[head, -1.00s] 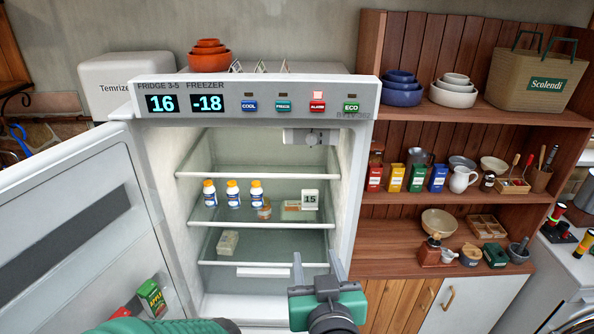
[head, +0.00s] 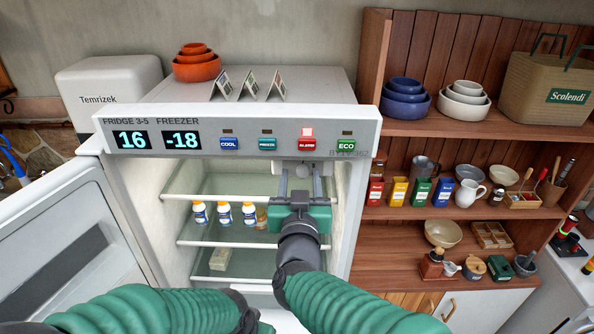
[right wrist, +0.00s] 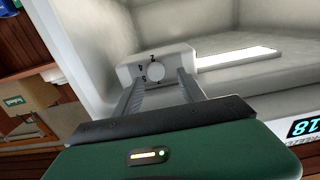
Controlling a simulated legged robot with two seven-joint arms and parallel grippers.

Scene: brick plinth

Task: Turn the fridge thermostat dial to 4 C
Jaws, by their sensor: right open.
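The fridge (head: 120,190) stands open. Its panel (head: 356,128) shows 16 under FRIDGE 3-5 and -18 under FREEZER, and the lamp above the ALARM button (head: 306,144) glows. The thermostat dial (right wrist: 156,71) is a round pale knob on a white housing (right wrist: 182,55) inside the fridge, with small marks around it too small to read surely. My right gripper (head: 300,176) is open and empty below the panel. In the right wrist view its fingers (right wrist: 158,84) point at the dial, one on each side, apparently short of gripping it. My left gripper is out of view.
The fridge shelves hold several white bottles (head: 223,214) and a pale box (head: 220,259). The open door (head: 60,240) is at left. Orange bowls (head: 196,66) and cards (head: 248,85) stand on top. A wooden shelf unit (head: 420,127) stands close at right.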

